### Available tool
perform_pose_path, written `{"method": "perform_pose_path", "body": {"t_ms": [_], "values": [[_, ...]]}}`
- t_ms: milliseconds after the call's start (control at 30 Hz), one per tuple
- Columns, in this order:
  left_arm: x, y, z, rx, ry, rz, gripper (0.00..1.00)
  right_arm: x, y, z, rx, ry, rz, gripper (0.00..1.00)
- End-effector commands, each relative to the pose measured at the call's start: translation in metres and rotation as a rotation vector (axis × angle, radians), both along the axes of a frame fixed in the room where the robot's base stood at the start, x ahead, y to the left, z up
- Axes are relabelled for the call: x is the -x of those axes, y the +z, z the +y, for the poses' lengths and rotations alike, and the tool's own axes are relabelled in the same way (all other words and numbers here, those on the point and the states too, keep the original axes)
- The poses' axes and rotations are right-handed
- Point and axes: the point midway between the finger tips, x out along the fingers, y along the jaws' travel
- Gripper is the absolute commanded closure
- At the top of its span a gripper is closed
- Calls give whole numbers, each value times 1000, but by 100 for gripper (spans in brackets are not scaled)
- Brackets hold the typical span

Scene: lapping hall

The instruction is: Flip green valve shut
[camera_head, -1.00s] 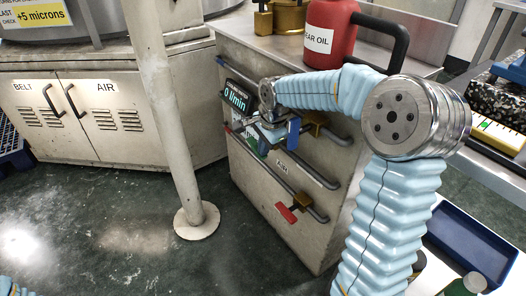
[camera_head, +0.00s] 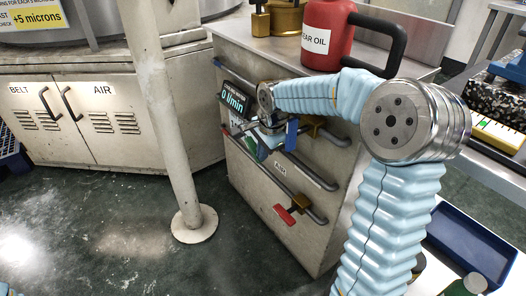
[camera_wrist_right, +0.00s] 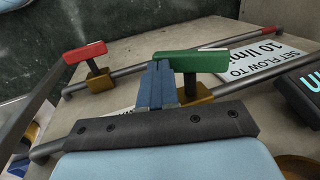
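The green valve handle (camera_wrist_right: 192,61) shows in the right wrist view on a brass body (camera_wrist_right: 197,95) on a grey pipe. It lies roughly along the pipe, slightly turned from it. My right gripper (camera_wrist_right: 160,82) has its blue fingers close together, with their tips at the handle's left end; I cannot tell whether they touch it. A display (camera_head: 236,97) above reads 0 l/min. My left gripper is out of view.
A red-handled valve (camera_head: 285,215) sits on the lower pipe and also shows in the right wrist view (camera_wrist_right: 86,52). A white flow sign (camera_wrist_right: 262,60) is beside the green valve. A white post (camera_head: 170,120) stands left of the cabinet (camera_head: 250,190). A red oil can (camera_head: 328,38) stands on top.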

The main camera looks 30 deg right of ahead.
Motion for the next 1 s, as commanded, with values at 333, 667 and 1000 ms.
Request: {"method": "perform_pose_path", "body": {"t_ms": [333, 667, 1000], "values": [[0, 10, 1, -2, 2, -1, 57, 11, 47, -1, 0, 1, -6, 100], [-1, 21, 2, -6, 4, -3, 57, 30, 114, -2, 0, 1, -3, 100], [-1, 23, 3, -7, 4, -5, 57, 37, 133, -3, 0, 0, -1, 100]]}}
